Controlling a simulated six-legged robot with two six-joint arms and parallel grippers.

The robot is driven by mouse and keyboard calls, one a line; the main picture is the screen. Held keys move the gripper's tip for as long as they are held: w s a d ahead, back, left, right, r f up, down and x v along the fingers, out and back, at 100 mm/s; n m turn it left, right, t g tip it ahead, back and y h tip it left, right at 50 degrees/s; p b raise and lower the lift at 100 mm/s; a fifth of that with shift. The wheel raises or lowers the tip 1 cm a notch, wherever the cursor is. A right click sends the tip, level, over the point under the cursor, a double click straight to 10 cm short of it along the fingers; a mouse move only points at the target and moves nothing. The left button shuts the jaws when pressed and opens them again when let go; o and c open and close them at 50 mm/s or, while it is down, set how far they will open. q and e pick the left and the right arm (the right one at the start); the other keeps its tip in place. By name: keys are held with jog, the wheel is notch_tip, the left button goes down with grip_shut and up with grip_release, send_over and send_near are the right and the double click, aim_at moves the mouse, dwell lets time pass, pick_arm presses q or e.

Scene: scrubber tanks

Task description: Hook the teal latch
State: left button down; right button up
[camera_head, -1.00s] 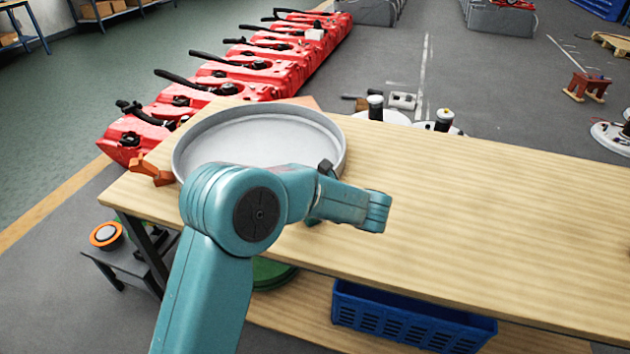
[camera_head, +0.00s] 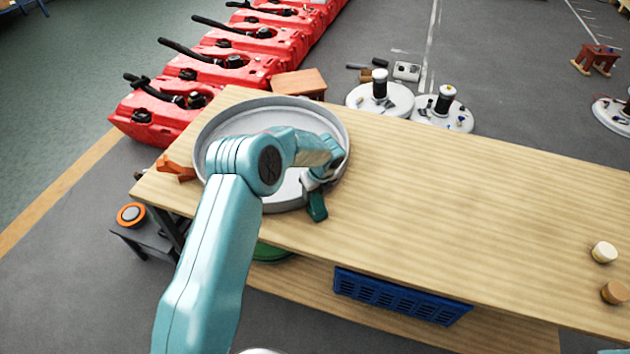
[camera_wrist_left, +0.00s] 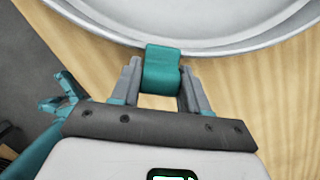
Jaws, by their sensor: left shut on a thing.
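The teal latch (camera_head: 317,207) is at the near right side of the round grey pan (camera_head: 222,117) on the wooden bench. In the left wrist view the latch (camera_wrist_left: 162,68) is a short teal block against the outside of the pan's rim. My left gripper (camera_head: 320,182) is shut on it, with one grey finger on each side. In the head view my left arm crosses over the pan and hides part of it and of the latch. Whether the latch is hooked over the rim cannot be told. My right gripper does not show clearly.
The bench (camera_head: 450,210) is bare right of the pan, with two small round pieces (camera_head: 604,252) at its right end. An orange clamp (camera_head: 178,170) is at the pan's left. A blue crate (camera_head: 395,297) sits on the lower shelf. Red tanks (camera_head: 235,65) stand behind.

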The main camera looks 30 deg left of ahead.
pick_arm(q)
jog(key=shift+f, duration=0.1)
dwell(0.5)
jog(key=c, duration=0.6)
grip_release()
jog(key=shift+c, duration=0.2)
jog(key=shift+r, duration=0.5)
jog(key=b+v, duration=0.2)
jog(key=v, duration=1.3)
jog(key=shift+r, duration=0.2)
